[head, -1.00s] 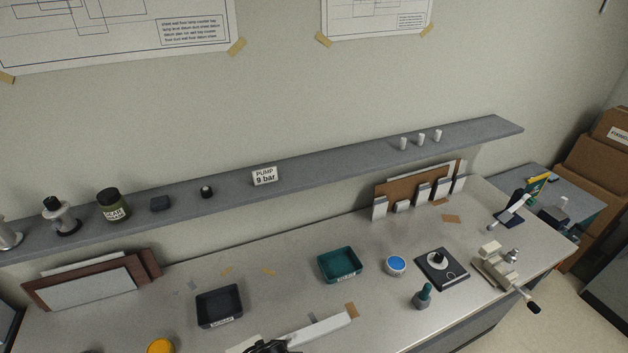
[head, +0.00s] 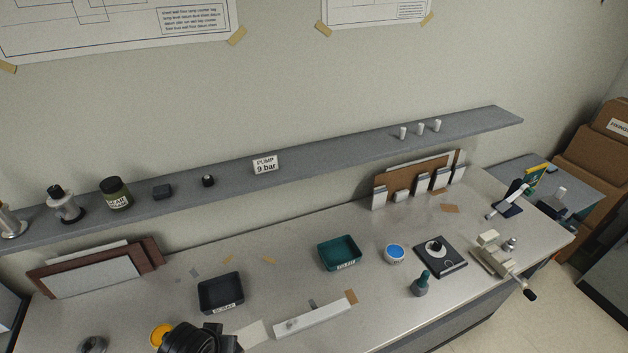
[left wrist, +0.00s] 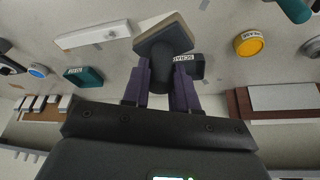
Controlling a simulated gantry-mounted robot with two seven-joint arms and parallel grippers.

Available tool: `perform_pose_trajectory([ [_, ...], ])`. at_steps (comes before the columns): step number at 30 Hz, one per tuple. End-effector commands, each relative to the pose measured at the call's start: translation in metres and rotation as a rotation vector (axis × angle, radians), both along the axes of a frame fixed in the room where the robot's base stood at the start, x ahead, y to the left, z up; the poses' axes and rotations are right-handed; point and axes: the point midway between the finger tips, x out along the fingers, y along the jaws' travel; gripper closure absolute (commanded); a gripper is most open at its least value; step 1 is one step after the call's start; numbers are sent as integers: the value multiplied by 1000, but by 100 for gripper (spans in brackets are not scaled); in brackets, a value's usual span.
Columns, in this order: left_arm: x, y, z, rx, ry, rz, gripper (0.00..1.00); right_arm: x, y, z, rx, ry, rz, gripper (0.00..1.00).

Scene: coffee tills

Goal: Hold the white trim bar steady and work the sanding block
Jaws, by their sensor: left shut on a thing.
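The white trim bar (head: 318,316) lies on the bench at the front middle, with a small grey spot near its left end. It also shows in the left wrist view (left wrist: 85,38). My left gripper (left wrist: 162,75) is shut on the dark knob of the sanding block (left wrist: 165,34), a dark block with a tan edge. In the head view my left gripper (head: 205,340) is at the bottom edge, left of the bar and apart from it; it hides the block there. My right gripper is not in view.
A dark tray (head: 203,300) and a yellow-lidded tub (head: 160,331) stand near my left gripper. A pale sheet (head: 254,333) lies between gripper and bar. A teal tray (head: 322,262), blue-topped tub (head: 395,253) and teal-handled tool (head: 421,286) stand farther right.

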Motion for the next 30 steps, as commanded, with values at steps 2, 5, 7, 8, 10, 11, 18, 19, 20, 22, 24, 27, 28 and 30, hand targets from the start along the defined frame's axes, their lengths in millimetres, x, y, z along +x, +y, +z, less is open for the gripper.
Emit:
perform_pose_trajectory([
  [2, -4, 3, -5, 0, 1, 9, 97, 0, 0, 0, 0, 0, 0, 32],
  [5, -6, 4, -7, 0, -1, 9, 97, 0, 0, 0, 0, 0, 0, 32],
  [7, -6, 3, -7, 0, -1, 9, 97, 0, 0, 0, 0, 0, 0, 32],
  [8, -6, 3, -7, 0, -1, 9, 97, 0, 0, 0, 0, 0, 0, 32],
  [10, -6, 3, -7, 0, -1, 9, 97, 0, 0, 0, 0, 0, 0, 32],
  [11, -6, 3, -7, 0, -1, 9, 97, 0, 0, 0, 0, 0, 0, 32],
  [18, -4, 3, -8, -1, -1, 0, 97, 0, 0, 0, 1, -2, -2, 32],
  [19, -3, 2, -9, -1, -1, -7, 97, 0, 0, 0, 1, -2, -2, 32],
  [20, -1, 2, -10, -1, -1, -17, 97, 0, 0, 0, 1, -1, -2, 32],
  [22, 6, 1, -14, -2, 0, -48, 97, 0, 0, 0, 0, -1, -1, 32],
  [24, 16, -1, -20, -4, 0, -99, 97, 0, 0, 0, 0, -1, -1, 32],
  [27, 36, -5, -32, -5, -1, -207, 97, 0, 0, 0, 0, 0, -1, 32],
  [28, 43, -7, -36, -5, 0, -248, 97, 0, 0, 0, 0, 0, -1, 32],
  [30, 60, -12, -45, -6, -1, -351, 97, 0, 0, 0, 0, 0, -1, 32],
])
